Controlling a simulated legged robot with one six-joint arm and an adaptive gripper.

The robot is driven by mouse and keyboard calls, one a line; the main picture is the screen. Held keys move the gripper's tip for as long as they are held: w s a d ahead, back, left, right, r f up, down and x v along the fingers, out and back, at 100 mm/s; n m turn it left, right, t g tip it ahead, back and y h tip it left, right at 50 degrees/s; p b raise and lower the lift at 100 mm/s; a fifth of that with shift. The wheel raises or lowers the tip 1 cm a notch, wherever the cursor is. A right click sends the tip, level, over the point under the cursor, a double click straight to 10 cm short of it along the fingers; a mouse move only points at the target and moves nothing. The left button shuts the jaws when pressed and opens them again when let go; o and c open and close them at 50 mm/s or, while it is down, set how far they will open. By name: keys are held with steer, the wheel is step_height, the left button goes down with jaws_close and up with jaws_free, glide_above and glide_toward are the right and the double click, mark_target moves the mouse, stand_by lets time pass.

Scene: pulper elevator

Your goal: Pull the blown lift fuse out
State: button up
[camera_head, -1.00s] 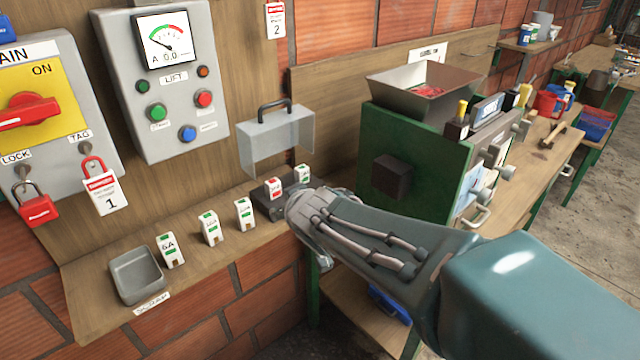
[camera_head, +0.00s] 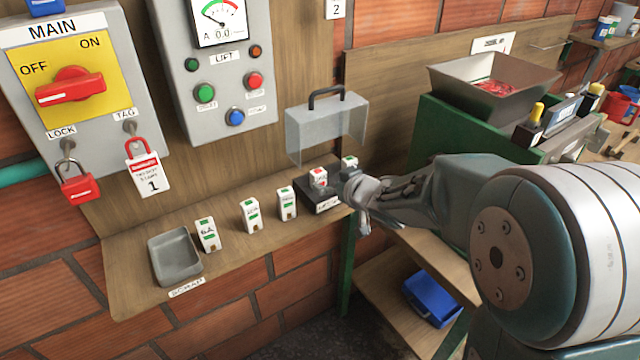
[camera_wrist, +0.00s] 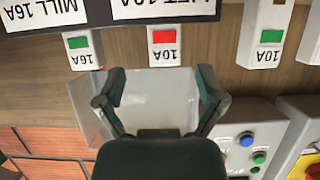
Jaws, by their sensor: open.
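The blown lift fuse (camera_head: 318,178), a white cartridge with a red flag, stands in the dark fuse block (camera_head: 322,207) on the shelf. In the wrist view the lift fuse (camera_wrist: 164,46) is marked 10A and sits in the block labelled LIFT 10A, seen upside down. A green-flagged 16A mill fuse (camera_wrist: 82,48) is beside it and also shows in the head view (camera_head: 349,163). My gripper (camera_wrist: 157,92) is open and empty. Its fingers straddle the lift fuse's line with a gap short of it. In the head view my gripper (camera_head: 360,195) is just right of the block.
The clear cover (camera_head: 325,130) with a dark handle is raised behind the block. Several loose green-flagged fuses, one marked 6A (camera_head: 207,234), stand left of it, beside a grey scrap tray (camera_head: 175,257). The main switch (camera_head: 70,88) carries a red padlock (camera_head: 78,188) and tag.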

mark_target(321, 179)
steer(key=shift+a+x, duration=0.25)
steer(key=shift+x, duration=2.4)
steer(key=shift+s, duration=0.25)
jaws_close()
